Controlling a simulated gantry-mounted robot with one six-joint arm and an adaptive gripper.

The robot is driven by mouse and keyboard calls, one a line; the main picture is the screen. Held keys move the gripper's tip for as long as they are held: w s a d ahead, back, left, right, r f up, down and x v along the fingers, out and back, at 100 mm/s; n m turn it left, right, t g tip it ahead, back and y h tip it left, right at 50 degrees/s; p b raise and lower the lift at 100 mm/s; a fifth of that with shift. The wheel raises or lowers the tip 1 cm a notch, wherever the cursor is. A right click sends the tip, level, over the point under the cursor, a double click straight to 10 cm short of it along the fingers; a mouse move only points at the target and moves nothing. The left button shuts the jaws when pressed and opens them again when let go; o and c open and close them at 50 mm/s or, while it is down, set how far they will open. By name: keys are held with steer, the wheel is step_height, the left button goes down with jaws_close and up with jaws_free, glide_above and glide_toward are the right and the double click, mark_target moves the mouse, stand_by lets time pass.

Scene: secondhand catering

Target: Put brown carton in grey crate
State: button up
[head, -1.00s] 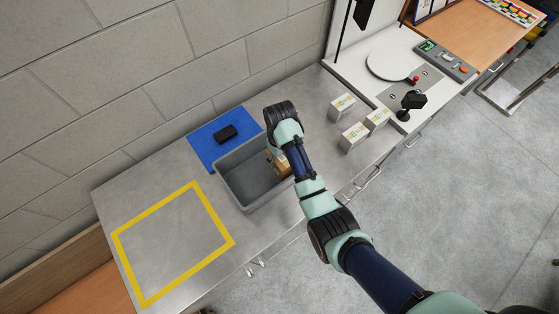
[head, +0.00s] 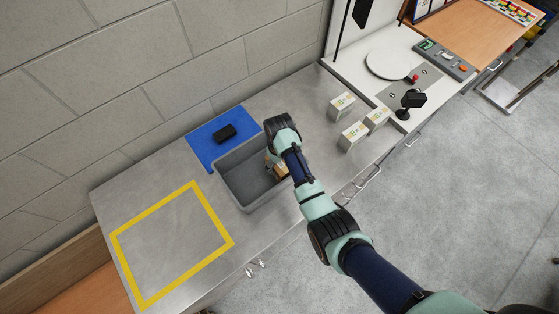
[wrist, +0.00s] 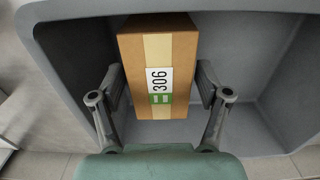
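The brown carton (wrist: 185,55) has a pale tape strip and a white and green label reading 306. In the wrist view it sits between the two fingers of my gripper (wrist: 160,88), with a pad against each side. In the head view the carton (head: 279,170) is at the right end of the grey crate (head: 240,198), within its walls and partly hidden by my arm. The crate's walls and floor also show around the carton in the wrist view (wrist: 255,130). Whether the carton touches the crate floor is unclear.
A blue mat (head: 207,148) with a black object (head: 225,132) lies behind the crate. A yellow-outlined square (head: 125,240) is on the steel table to the left. Several white boxes (head: 352,137) stand to the right. The crate's left part is empty.

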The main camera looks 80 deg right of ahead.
steer(key=shift+r, duration=0.1)
step_height(320, 180, up, 12)
steer(key=p, duration=0.2)
stand_by(0.3)
steer(key=shift+w, duration=0.1)
steer(key=w+a+r+n+t+h, duration=0.1)
steer(key=w+a+r+n+t, duration=0.2)
steer(key=w+a, duration=0.55)
steer(key=w+a+r+n+t+h, duration=0.1)
steer(key=w+a+r+t+h, duration=0.15)
steer(key=w+a+r, duration=0.55)
steer(key=s+a+r+n+t+y, duration=0.1)
steer(key=a+r, duration=0.4)
steer(key=a, duration=0.7)
steer(key=a+r+n+t+y, duration=0.2)
steer(key=a+r+t, duration=0.3)
steer(key=a, duration=0.7)
steer(key=shift+s+n+t, duration=0.35)
steer(key=shift+n+t, duration=0.15)
steer(key=shift+t, duration=0.15)
